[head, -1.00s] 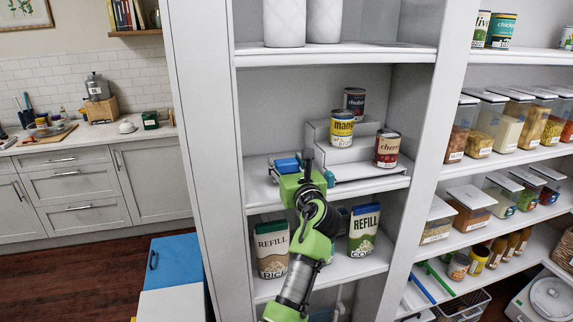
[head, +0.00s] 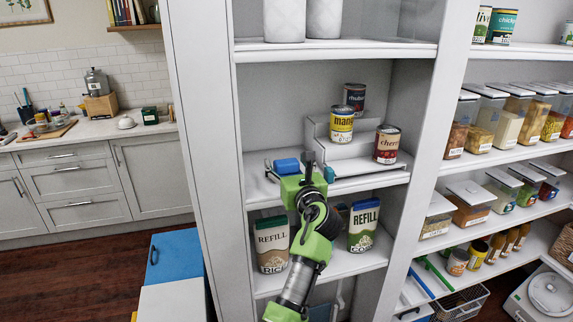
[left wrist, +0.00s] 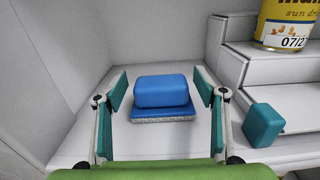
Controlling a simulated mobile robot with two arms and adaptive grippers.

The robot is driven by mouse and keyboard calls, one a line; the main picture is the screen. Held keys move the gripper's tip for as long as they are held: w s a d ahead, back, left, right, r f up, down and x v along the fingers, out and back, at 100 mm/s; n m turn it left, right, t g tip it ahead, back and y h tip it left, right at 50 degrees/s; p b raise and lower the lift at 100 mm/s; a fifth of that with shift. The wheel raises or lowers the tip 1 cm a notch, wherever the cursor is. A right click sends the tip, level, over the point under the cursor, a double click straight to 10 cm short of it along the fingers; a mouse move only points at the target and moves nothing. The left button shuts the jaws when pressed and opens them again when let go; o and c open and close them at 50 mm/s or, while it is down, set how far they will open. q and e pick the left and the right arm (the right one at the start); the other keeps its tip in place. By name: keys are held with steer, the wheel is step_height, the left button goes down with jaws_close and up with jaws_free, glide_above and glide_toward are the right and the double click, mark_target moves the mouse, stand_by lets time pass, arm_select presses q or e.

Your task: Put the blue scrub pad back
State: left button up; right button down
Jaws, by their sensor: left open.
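The blue block also shows in the head view (head: 287,165), at the left of the middle shelf. My left gripper (head: 293,172) is open at that shelf. In the wrist view its teal-padded fingers (left wrist: 160,83) stand on either side of the blue block, with gaps visible. My right gripper is not in view.
A teal block (left wrist: 263,126) sits right of the right finger, beside a white stepped riser (head: 350,168) holding several cans. The bay's left wall (head: 215,150) is close. Refill packs (head: 272,243) stand on the shelf below.

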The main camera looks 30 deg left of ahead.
mark_target(288, 166)
arm_select(q)
steer(key=b+v, duration=0.1)
steer(key=v, duration=0.5)
steer(key=shift+s+d+b, duration=0.15)
steer(key=shift+d+b, duration=0.1)
steer(key=shift+b, duration=0.1)
steer(key=shift+s+d, duration=0.15)
steer(key=shift+s, duration=0.05)
